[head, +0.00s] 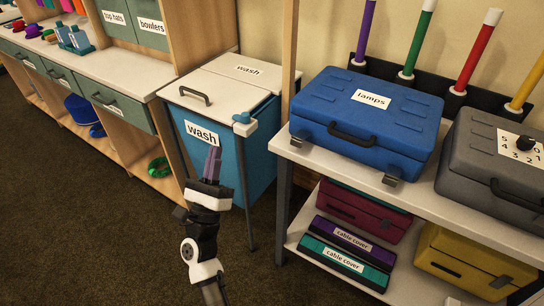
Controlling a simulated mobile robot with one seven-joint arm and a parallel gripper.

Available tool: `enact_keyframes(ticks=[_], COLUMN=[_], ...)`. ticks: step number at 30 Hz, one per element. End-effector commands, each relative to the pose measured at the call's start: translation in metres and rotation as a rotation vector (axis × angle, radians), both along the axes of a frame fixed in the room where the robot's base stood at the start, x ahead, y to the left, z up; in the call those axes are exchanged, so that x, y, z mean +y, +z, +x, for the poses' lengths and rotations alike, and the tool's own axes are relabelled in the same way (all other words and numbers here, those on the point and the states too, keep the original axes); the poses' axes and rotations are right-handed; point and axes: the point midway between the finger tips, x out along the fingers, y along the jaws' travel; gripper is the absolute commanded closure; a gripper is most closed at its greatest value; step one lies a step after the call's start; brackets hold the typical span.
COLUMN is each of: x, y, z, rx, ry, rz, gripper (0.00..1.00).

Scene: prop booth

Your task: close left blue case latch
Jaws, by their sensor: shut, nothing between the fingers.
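The blue case (357,122), labelled "lamps", lies flat on the top shelf with its lid down. A black handle (350,132) is on its front. Its left latch (299,138) and right latch (393,174) are grey tabs at the lower front edge. The right latch appears to stick out; the left one is too small to tell clearly. My gripper (213,161) is shut and empty, pointing up in front of the blue wash bin, left of the case and apart from it.
The wash bin (238,148) with a white lid stands left of the shelf unit. A grey case (490,160) with a dial sits right of the blue case. Cable covers (345,259), a maroon case (360,215) and a yellow case (470,262) lie below. Dark floor (90,230) is clear at left.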

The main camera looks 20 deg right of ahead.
Motion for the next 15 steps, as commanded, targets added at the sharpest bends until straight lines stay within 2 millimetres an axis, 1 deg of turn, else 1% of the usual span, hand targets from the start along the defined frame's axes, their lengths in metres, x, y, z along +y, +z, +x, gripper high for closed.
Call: enact_keyframes(ticks=[1, 3, 6, 9, 10, 12, 15], x=[-0.03, -0.062, -0.095, -0.113, -0.117, -0.121, -0.123], y=[-0.028, -0.057, -0.09, -0.109, -0.113, -0.118, -0.12], z=[-0.006, -0.015, -0.03, -0.042, -0.044, -0.047, -0.048], rx=[0.011, 0.003, -0.016, -0.036, -0.039, -0.045, -0.05], ry=[-0.012, -0.021, -0.036, -0.05, -0.051, -0.055, -0.055], rz=[0.088, 0.196, 0.314, 0.385, 0.398, 0.417, 0.424], gripper=[1.0, 1.0, 1.0, 1.0, 1.0, 1.0, 1.0])
